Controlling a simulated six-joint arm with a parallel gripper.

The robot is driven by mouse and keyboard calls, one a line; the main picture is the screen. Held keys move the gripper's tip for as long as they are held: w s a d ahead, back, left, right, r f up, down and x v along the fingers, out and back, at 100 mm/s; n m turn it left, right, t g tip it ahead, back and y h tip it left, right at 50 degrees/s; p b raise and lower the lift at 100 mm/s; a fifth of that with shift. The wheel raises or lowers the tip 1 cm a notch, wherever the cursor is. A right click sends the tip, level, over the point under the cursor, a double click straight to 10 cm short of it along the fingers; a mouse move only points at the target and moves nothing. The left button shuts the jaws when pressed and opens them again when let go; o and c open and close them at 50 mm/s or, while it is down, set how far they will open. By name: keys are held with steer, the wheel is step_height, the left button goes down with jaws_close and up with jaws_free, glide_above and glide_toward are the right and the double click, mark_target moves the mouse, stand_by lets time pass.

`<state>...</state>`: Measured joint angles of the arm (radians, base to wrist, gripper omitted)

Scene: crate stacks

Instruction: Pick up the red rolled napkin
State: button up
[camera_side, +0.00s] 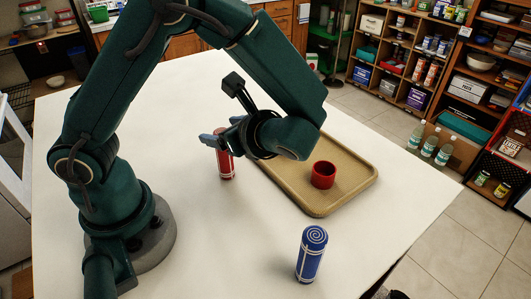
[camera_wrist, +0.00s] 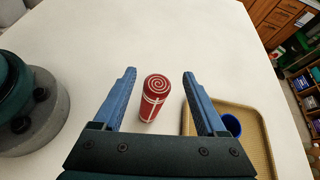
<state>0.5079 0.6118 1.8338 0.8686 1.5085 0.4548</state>
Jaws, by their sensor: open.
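The red rolled napkin (camera_side: 226,165) stands upright on the white table, left of the tan tray, with white bands around it. In the wrist view the napkin (camera_wrist: 153,102) shows a white spiral on its top and appears between the two blue fingers. My gripper (camera_side: 221,133) is open and empty, at the height of the napkin's upper end. One finger hides part of the napkin's top in the side view. The wrist view shows my gripper (camera_wrist: 160,73) with a gap on both sides of the napkin.
A blue rolled napkin (camera_side: 310,254) stands upright near the table's front. The tan tray (camera_side: 350,190) holds a red cup (camera_side: 323,175). A blue cup (camera_wrist: 232,125) on the tray shows beside the right finger in the wrist view. The table left of the tray is mostly clear.

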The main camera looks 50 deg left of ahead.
mark_target(225, 162)
steer(key=f+m, duration=0.1)
steer(key=d+f+m+y, duration=0.1)
steer(key=f, duration=0.1)
steer(key=shift+s+d+t, duration=0.1)
steer(key=shift+t, duration=0.2)
steer(key=shift+x, duration=2.45)
jaws_close()
